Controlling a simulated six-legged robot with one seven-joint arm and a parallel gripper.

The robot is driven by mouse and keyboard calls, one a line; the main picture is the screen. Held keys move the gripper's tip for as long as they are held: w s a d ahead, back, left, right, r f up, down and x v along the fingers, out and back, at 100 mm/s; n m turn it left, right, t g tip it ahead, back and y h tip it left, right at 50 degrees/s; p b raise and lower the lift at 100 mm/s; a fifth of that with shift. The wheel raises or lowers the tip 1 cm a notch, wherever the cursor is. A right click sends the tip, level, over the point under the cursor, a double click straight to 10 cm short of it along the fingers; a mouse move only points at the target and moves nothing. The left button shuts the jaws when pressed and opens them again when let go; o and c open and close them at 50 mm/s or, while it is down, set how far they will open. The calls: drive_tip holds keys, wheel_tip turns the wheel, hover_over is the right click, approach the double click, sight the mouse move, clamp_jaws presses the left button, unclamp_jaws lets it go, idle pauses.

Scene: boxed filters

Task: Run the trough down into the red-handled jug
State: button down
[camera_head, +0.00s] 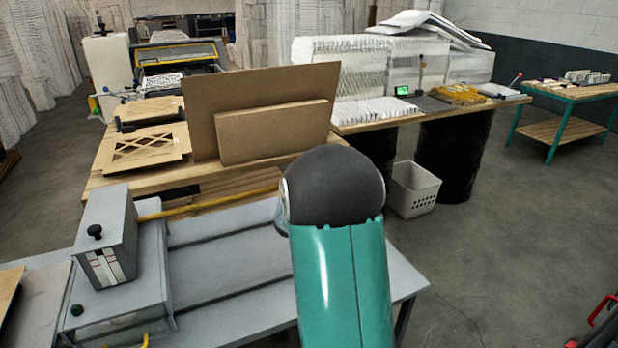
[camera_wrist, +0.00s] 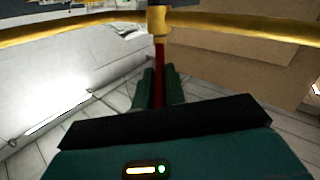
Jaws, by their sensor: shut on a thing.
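In the wrist view, my gripper (camera_wrist: 159,82) is shut on a red lever (camera_wrist: 159,62). The lever hangs from a brass-coloured fitting (camera_wrist: 158,20) on a yellow pipe (camera_wrist: 230,24). In the head view, the yellow pipe (camera_head: 208,207) runs right from a grey box with a black knob (camera_head: 108,235) and goes behind my arm. My gripper is hidden there by the arm. A long grey trough-like bed (camera_head: 225,265) lies below the pipe; I cannot tell whether it holds liquid. I cannot make out the red-handled jug in either view.
A wooden bench (camera_head: 105,184) with upright cardboard (camera_head: 200,85) stands behind the grey bench. A white basket (camera_head: 413,190) sits on the floor near black drums (camera_head: 458,155). A red-edged object (camera_head: 603,309) is cut off at lower right. Floor at right is mostly clear.

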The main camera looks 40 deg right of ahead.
drive_tip(key=c, duration=1.5)
unclamp_jaws()
drive_tip(key=shift+o, duration=0.2)
drive_tip(key=shift+a, duration=0.1)
drive_tip(key=v, duration=1.3)
drive_tip(key=shift+s+a, duration=0.25)
drive_tip(key=shift+s, duration=0.05)
